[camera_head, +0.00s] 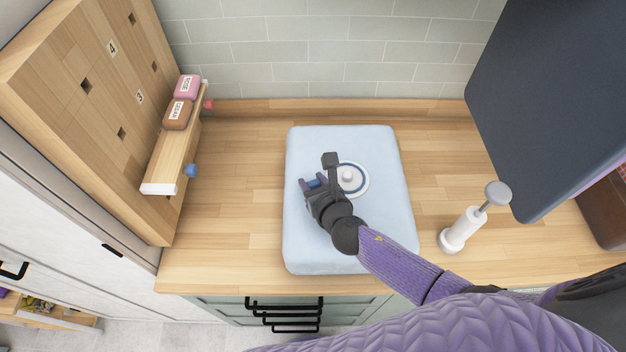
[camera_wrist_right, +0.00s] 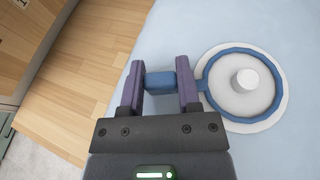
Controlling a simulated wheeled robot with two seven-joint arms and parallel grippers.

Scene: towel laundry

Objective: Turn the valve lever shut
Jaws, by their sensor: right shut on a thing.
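The valve (camera_head: 349,179) is a white round disc with a blue ring and a white centre knob, set on the light blue pad (camera_head: 305,248). In the right wrist view the valve (camera_wrist_right: 245,80) sits to the right of my fingers. Its blue lever (camera_wrist_right: 160,82) sticks out from the ring toward the left. My right gripper (camera_wrist_right: 160,88) is shut on the lever's blue end, one purple finger on each side. In the head view my right gripper (camera_head: 314,184) is at the valve's left, and it partly hides the lever. My left gripper is not in view.
A white post with a grey round top (camera_head: 461,228) stands right of the pad. A dark panel (camera_head: 560,90) fills the upper right. A wooden board with a shelf (camera_head: 172,160) holds pink and brown blocks at left. The wooden counter (camera_head: 235,200) is clear left of the pad.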

